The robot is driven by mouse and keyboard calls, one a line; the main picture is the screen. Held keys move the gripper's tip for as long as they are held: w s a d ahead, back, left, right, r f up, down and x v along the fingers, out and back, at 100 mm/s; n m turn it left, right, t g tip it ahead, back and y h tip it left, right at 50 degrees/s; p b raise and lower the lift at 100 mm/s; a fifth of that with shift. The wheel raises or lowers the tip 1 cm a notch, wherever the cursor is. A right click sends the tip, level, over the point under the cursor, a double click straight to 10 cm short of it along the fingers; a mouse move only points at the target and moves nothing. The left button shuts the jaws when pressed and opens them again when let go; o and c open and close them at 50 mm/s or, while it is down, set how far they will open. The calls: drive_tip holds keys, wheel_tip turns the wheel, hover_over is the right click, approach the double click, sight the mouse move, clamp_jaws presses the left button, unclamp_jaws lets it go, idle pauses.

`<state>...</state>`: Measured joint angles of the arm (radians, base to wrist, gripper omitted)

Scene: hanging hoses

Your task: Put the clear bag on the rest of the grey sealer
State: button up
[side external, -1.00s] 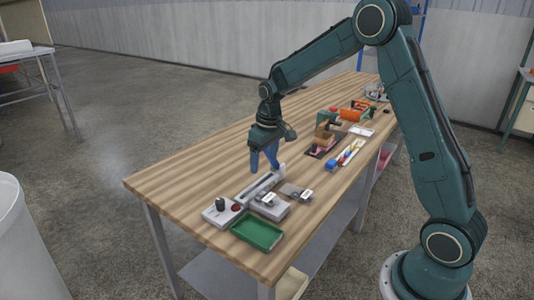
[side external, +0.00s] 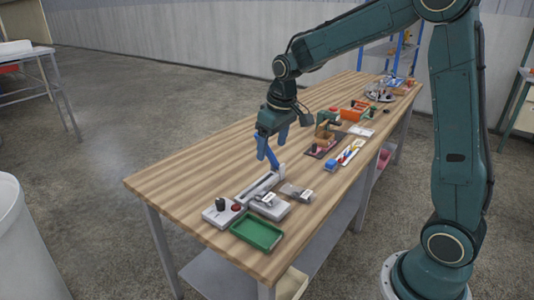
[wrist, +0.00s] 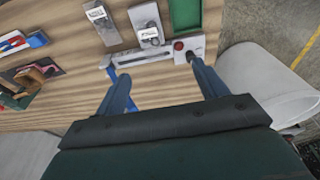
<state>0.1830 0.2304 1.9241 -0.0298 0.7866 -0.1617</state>
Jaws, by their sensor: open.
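The grey sealer (side external: 243,198) lies near the table's front end, with a long bar, a red button and a black knob. It also shows in the wrist view (wrist: 160,56). A blue lever (side external: 272,158) rises at its far end. A pale rest (side external: 277,211) sits along its right side, with a small metal-looking piece on it. The clear bag (side external: 297,191), with a metal-looking piece inside, lies flat on the table right of the rest; it also shows in the wrist view (wrist: 103,27). My gripper (side external: 271,147) is open and empty, above the sealer's far end, apart from the bag.
A green tray (side external: 257,233) stands at the table's front corner. A tray with coloured tools (side external: 344,155), a dark mat with a brown item (side external: 322,145) and an orange box (side external: 353,110) stand farther back. The table's left side is bare.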

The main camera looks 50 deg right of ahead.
drive_tip(key=s+a+r+t, duration=0.1)
drive_tip(key=s+a+r, duration=0.1)
drive_tip(key=s, duration=0.6)
drive_tip(key=s+a+r+t, duration=0.1)
drive_tip(key=s+a+r, duration=0.1)
drive_tip(key=s, duration=0.6)
drive_tip(key=s+a+r+t, duration=0.1)
drive_tip(key=s+a+r, duration=0.2)
drive_tip(key=s, duration=0.5)
drive_tip(key=shift+s+r, duration=0.25)
drive_tip(key=shift+r, duration=0.15)
